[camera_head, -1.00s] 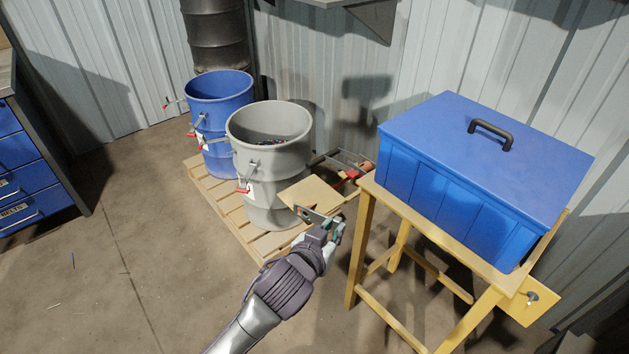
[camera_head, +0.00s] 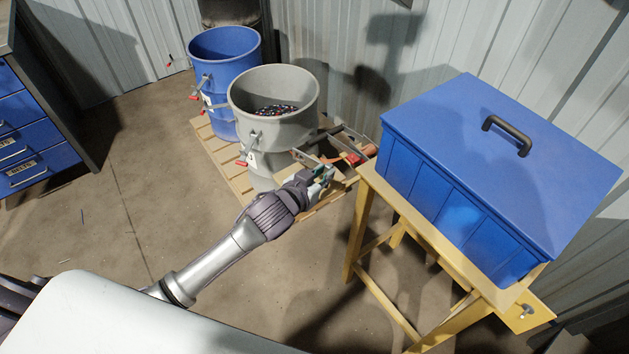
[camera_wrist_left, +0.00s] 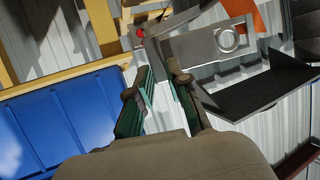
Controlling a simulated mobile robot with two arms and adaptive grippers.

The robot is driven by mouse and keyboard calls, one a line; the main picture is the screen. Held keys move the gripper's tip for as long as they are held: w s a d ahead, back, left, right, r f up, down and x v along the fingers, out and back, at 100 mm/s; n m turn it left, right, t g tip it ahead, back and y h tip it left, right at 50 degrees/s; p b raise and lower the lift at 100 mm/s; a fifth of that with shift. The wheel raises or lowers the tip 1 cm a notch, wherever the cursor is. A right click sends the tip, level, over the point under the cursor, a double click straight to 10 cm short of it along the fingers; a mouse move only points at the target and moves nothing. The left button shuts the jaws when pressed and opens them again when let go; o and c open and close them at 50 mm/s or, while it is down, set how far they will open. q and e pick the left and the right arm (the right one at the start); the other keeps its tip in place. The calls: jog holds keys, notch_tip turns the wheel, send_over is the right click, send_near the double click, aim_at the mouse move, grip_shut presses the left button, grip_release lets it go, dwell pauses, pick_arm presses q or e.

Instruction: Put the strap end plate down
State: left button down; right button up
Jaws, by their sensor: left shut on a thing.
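My left gripper (camera_head: 324,174) is above the front right part of the pallet, to the right of the grey drum. In the left wrist view the green-padded fingers (camera_wrist_left: 158,75) are close together. The strap end plate (camera_wrist_left: 198,46), a flat grey metal piece with a round hole, shows just beyond the fingertips there. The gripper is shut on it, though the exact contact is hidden. In the head view I cannot make the plate out clearly against the gripper and the clutter behind. My right gripper is not in view.
The grey drum (camera_head: 272,95) holds small scrap; a blue drum (camera_head: 225,85) stands behind it on the wooden pallet (camera_head: 225,165). A frame with red and orange parts (camera_head: 352,153) lies beyond the gripper. A blue lidded box (camera_head: 480,170) sits on a yellow stand (camera_head: 358,235) at right.

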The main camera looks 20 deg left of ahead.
pick_arm(q)
jog(key=shift+w+a+f, duration=0.3)
jog(key=shift+a+f, duration=0.15)
jog(key=shift+a, duration=0.1)
jog(key=shift+w+a+f, duration=0.25)
jog(key=shift+a+f, duration=0.15)
jog(key=shift+a, duration=0.15)
jog(key=shift+f, duration=1.9)
jog(key=shift+f+b, duration=0.15)
jog(key=shift+b, duration=0.15)
jog(key=c, duration=1.1)
grip_release()
